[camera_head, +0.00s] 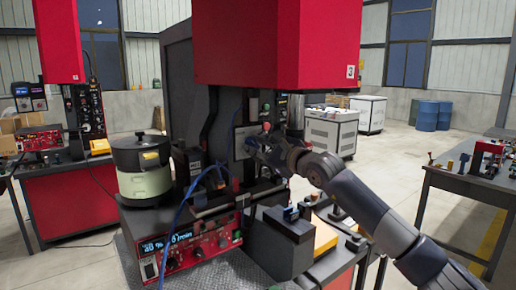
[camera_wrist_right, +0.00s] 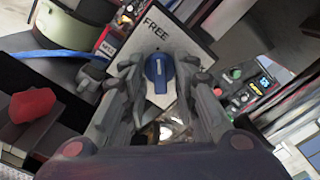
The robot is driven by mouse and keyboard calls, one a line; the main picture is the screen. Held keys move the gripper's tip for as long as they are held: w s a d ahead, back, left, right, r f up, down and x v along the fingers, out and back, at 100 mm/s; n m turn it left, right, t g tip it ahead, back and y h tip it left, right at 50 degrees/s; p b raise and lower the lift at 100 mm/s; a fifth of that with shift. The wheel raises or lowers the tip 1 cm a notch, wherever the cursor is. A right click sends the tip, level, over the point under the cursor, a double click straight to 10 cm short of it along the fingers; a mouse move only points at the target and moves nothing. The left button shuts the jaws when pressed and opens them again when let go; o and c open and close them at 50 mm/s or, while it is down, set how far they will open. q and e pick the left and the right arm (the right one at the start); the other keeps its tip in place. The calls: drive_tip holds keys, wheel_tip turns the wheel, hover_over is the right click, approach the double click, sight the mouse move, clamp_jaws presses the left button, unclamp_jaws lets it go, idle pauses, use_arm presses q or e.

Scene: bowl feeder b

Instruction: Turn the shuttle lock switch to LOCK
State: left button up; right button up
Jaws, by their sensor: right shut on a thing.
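The shuttle lock switch (camera_wrist_right: 157,75) is a blue knob on a pale plate (camera_wrist_right: 184,42) in the right wrist view. The word FREE shows on the plate above the knob; I cannot see a LOCK label. A pale mark runs roughly up and down on the knob. My right gripper (camera_wrist_right: 158,82) has its fingers on both sides of the knob and is shut on it. In the head view my right gripper (camera_head: 256,144) reaches the plate (camera_head: 241,135) on the front of the red machine and hides the knob. My left gripper is not in view.
A round bowl feeder (camera_head: 146,185) stands left of the plate. A red control box (camera_head: 190,250) with a display and a blue cable sits below. A dark block (camera_head: 280,250) stands below my right arm. A side table (camera_head: 470,180) is at the right.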

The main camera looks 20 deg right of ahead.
drive_tip(key=m+b, duration=0.1)
drive_tip(key=b, duration=0.1)
drive_tip(key=m+b, duration=0.1)
drive_tip(key=b, duration=0.1)
drive_tip(key=m+b, duration=0.1)
drive_tip(key=m, duration=0.1)
drive_tip(key=shift+a+f+b, duration=0.1)
drive_tip(key=shift+f+b, duration=0.15)
drive_tip(key=shift+b, duration=0.15)
drive_tip(key=m+b, duration=0.2)
drive_tip(key=shift+m, duration=0.4)
drive_tip(key=m+b, duration=0.1)
drive_tip(key=m, duration=0.1)
drive_tip(key=shift+r+m, duration=0.1)
drive_tip(key=shift+m, duration=0.3)
drive_tip(key=m+b, duration=0.1)
drive_tip(key=m, duration=0.1)
drive_tip(key=shift+m, duration=0.4)
drive_tip(key=m+b, duration=0.1)
drive_tip(key=m, duration=0.3)
drive_tip(key=shift+r+m, duration=0.15)
drive_tip(key=shift+m, duration=0.55)
drive_tip(key=o, duration=0.7)
